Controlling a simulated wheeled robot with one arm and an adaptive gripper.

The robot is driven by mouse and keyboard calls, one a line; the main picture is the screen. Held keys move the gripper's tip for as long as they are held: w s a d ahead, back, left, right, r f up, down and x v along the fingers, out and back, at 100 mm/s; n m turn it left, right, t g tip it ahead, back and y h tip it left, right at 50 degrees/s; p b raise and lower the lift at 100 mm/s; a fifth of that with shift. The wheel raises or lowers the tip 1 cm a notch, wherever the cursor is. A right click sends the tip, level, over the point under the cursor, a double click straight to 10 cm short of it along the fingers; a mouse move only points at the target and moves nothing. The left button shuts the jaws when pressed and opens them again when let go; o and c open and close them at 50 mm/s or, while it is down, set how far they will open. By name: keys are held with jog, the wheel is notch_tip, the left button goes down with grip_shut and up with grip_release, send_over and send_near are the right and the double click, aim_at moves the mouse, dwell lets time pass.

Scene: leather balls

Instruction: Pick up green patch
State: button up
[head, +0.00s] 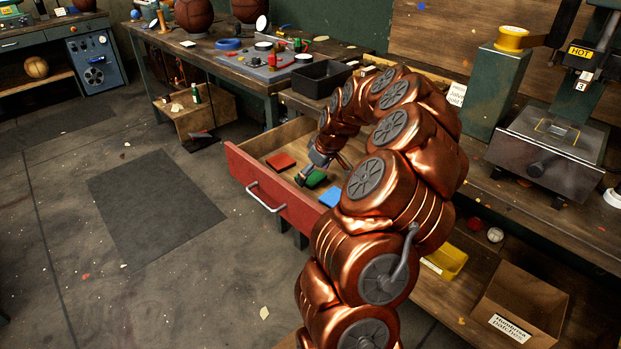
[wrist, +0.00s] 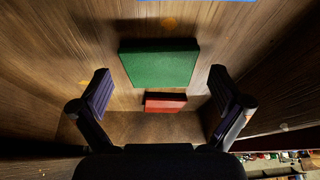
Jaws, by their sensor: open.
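The green patch (wrist: 160,66) lies flat on the wooden floor of an open drawer (head: 282,208) with a red front. In the head view the green patch (head: 316,178) is partly hidden by my gripper (head: 312,174). A red patch (head: 281,162) lies to its left and a blue patch (head: 330,196) to its right. In the wrist view my gripper (wrist: 161,95) is open and empty, its fingers wide apart on either side below the green patch. The red patch (wrist: 166,102) shows between the fingers. The blue patch (wrist: 219,4) is cut off by the top edge.
The drawer walls surround the patches closely. A black bin (head: 320,78) stands on the bench behind the drawer. A cardboard box (head: 519,306) and a yellow bin (head: 446,260) sit on the lower shelf at right. The floor at left is open around a dark mat (head: 155,207).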

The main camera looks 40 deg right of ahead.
jog(key=c, duration=1.2)
